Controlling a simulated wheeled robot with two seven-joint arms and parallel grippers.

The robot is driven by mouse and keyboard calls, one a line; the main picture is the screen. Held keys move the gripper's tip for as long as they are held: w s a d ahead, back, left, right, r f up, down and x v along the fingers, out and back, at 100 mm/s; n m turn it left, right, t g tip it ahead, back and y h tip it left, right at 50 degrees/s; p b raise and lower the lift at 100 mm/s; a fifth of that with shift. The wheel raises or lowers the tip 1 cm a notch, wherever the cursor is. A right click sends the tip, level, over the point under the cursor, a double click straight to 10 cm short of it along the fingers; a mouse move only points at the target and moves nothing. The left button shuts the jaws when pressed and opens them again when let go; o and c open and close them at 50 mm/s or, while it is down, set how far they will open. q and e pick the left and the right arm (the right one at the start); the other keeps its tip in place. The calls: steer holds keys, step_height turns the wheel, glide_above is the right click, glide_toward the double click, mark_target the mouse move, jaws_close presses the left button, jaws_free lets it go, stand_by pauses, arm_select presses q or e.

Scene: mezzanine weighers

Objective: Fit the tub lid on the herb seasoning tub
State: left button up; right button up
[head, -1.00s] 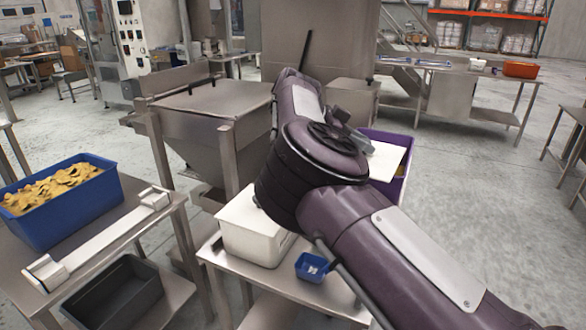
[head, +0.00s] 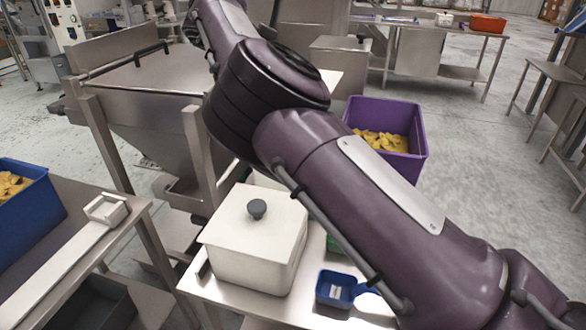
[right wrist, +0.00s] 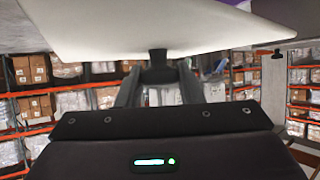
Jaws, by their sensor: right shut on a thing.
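My right gripper (right wrist: 157,74) is shut on the dark knob of a white tub lid (right wrist: 150,25), which spans the top of the right wrist view. In the head view a white corner of this lid (head: 333,80) shows past my right arm; the gripper there is hidden. A white tub (head: 250,258) stands on the small steel table with a lid and grey knob on top. Part of another white thing (head: 264,180) shows behind it, mostly hidden by my arm. I cannot tell which is the herb seasoning tub. My left gripper is not in view.
A blue scoop (head: 336,289) lies at the small table's (head: 255,307) front, beside a partly hidden green thing (head: 333,244). A purple crate (head: 409,168) of yellow chips stands behind. A steel hopper (head: 150,90) is at left, a blue crate (head: 32,212) at far left.

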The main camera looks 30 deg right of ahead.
steer(key=f, duration=0.5)
steer(key=shift+w+f, duration=0.2)
steer(key=shift+f, duration=0.05)
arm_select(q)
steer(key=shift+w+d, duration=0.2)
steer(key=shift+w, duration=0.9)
arm_select(e)
step_height(320, 180, down, 14)
steer(key=shift+f, duration=0.25)
steer(key=o, duration=1.1)
steer(key=shift+f, duration=0.15)
steer(key=shift+c, duration=0.2)
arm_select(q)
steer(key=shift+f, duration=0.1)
